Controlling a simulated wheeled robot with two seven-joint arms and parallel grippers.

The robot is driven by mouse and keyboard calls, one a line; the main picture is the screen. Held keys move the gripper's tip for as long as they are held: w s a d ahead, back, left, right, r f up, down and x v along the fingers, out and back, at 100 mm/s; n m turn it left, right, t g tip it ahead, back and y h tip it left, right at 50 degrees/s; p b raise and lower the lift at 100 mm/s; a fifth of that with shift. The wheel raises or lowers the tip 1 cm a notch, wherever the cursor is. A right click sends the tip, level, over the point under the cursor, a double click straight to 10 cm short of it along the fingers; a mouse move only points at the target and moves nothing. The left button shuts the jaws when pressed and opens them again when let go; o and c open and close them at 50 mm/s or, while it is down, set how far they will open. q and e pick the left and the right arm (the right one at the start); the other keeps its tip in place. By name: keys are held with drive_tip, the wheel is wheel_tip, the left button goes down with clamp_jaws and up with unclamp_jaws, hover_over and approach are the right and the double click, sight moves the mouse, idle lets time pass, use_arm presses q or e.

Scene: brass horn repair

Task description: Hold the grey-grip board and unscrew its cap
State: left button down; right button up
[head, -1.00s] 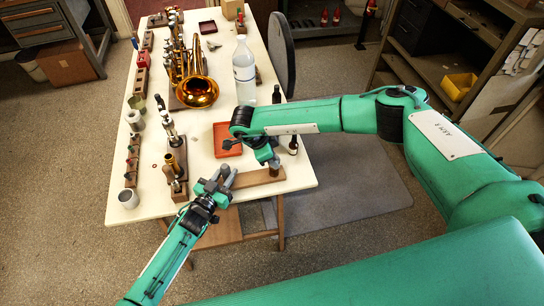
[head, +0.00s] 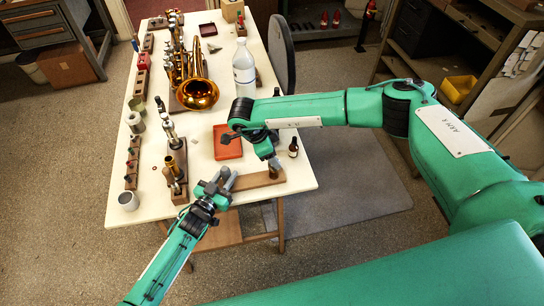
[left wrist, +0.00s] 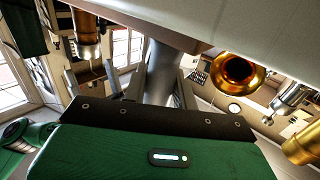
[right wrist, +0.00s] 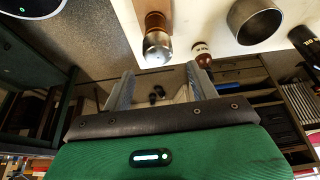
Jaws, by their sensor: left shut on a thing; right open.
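The wooden board (head: 262,180) lies near the front edge of the table. My left gripper (head: 226,181) is shut on the board's grey grip; the grip shows as a grey cylinder (left wrist: 162,75) between its fingers in the left wrist view. At the board's right end stands a brown post with a silvery cap, seen in the right wrist view (right wrist: 157,42) and as a copper-coloured post in the left wrist view (left wrist: 87,38). My right gripper (right wrist: 160,86) is open and empty. The post stands beyond its fingertips, not between them. In the head view the right gripper is largely hidden by its own wrist.
A red tray (head: 228,142) lies behind the board, partly under my right arm. A small brown bottle (head: 293,148) stands to the right. A horn stand (head: 174,165) is on the left, and the brass horn (head: 198,93) and clear bottle (head: 243,68) are farther back.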

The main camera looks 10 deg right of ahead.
drive_tip(key=shift+r, duration=2.3)
use_arm(q)
drive_tip(key=c, duration=1)
unclamp_jaws()
drive_tip(key=shift+c, duration=0.2)
